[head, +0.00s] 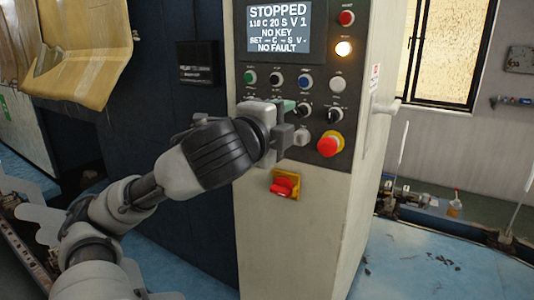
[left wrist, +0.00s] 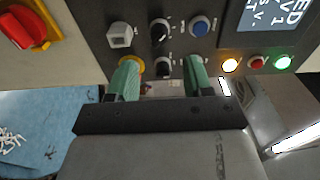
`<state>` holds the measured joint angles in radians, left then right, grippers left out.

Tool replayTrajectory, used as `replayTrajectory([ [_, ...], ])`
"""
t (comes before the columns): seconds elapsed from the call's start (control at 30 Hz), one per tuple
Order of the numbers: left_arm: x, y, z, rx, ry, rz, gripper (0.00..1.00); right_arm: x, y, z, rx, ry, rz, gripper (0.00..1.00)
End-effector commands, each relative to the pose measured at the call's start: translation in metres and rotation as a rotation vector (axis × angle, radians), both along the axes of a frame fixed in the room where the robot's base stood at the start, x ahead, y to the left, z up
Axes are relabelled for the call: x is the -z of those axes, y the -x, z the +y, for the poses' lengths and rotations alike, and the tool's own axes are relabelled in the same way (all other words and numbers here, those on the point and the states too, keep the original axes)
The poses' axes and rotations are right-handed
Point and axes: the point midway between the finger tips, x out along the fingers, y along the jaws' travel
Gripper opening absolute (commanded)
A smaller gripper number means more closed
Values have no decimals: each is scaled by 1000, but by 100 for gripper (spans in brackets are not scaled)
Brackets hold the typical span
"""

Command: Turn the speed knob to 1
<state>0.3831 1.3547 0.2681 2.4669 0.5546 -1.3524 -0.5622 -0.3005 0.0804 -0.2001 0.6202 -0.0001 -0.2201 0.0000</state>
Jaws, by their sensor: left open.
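The control panel (head: 312,60) has a row of coloured buttons with black rotary knobs below. My left gripper (head: 292,121) is in front of the lower part of the panel, open, its green-padded fingers apart. In the left wrist view, a black knob (left wrist: 163,69) shows between the fingers of my left gripper (left wrist: 161,78), with no visible grip on it. It appears to be the rightmost knob (head: 334,115) of the head view. Another black knob (left wrist: 158,31) stands beside it. The knob labels are too small to read. The display (head: 279,28) reads STOPPED, V 1, NO KEY, NO FAULT. My right gripper is out of view.
A red emergency stop (head: 329,144) on a yellow ring sits just below the rightmost knob. A red rotary switch (head: 284,185) on a yellow plate is lower on the cabinet. A blue button (head: 305,82) and white button (head: 337,85) are close above the knobs.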

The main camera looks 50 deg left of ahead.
Motion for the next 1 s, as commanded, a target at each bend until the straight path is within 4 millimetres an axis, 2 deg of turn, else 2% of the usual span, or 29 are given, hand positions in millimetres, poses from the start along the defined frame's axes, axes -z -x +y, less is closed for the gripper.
replayTrajectory([
  [0.03, 7, 4, 0, -7, -5, -5, 51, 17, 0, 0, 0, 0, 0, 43],
  [0.23, 6, 18, 1, -29, 3, -1, 51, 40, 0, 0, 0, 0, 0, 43],
  [0.33, 4, 31, -4, -25, 6, -1, 51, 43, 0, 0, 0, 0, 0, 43],
  [0.5, 2, 39, -6, -25, 7, 1, 51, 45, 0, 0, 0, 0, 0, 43],
  [1.0, 2, 40, -7, -24, 6, 3, 51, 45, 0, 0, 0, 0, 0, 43],
])
